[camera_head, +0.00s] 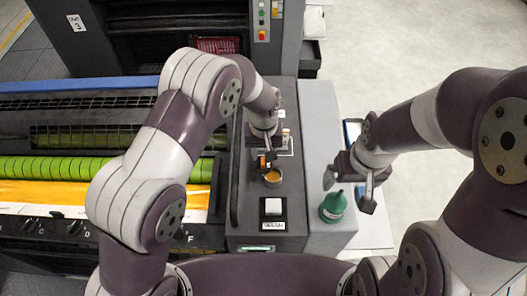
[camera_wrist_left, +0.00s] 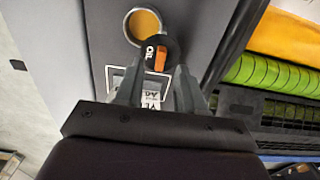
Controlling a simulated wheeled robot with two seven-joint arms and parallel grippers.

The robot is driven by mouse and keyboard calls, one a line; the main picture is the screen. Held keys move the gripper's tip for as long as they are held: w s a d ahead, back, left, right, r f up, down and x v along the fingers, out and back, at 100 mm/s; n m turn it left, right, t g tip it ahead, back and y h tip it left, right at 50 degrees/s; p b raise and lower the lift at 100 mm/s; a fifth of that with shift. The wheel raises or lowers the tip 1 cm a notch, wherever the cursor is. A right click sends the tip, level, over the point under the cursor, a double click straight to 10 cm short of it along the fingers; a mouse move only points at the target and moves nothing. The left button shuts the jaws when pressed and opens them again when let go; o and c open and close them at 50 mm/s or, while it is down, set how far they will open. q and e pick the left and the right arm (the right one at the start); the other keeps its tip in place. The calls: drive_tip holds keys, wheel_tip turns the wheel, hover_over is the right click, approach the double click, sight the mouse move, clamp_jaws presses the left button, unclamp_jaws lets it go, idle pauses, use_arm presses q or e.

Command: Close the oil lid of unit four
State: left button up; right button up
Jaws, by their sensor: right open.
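The oil opening (camera_head: 272,176) is a round port with amber inside, on the dark panel; it also shows in the left wrist view (camera_wrist_left: 146,26). The oil lid (camera_head: 264,160) is black with an orange grip and stands open beside the port. In the left wrist view the lid (camera_wrist_left: 157,54) reads "OIL". My left gripper (camera_head: 264,146) is over the panel behind the lid. Its fingers (camera_wrist_left: 160,70) are apart, with the lid at the fingertips; contact cannot be told. My right gripper (camera_head: 350,190) is open and empty, to the right of the panel.
A green bottle (camera_head: 333,206) stands on the grey ledge beside my right gripper. A small white-topped square fitting (camera_head: 273,207) is on the panel in front of the port. Green rollers (camera_head: 60,168) and a yellow sheet (camera_head: 45,193) lie left. Open floor (camera_head: 410,40) is at right.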

sight(263, 161)
use_arm(q)
drive_tip(key=f, duration=0.1)
drive_tip(key=w+f, duration=0.1)
drive_tip(key=f, duration=0.1)
drive_tip(key=shift+w+a+f+p, duration=0.1)
drive_tip(key=shift+a+p, duration=0.1)
drive_tip(key=shift+p, duration=0.2)
drive_tip(key=shift+f, duration=0.35)
drive_tip(key=shift+s+d, duration=0.15)
drive_tip(key=shift+s, duration=0.45)
drive_tip(key=shift+w+f, duration=0.1)
use_arm(e)
drive_tip(key=shift+r, duration=0.8)
use_arm(q)
drive_tip(key=shift+w+f, duration=0.1)
drive_tip(key=shift+w, duration=0.15)
clamp_jaws()
use_arm(e)
drive_tip(key=shift+w, duration=0.3)
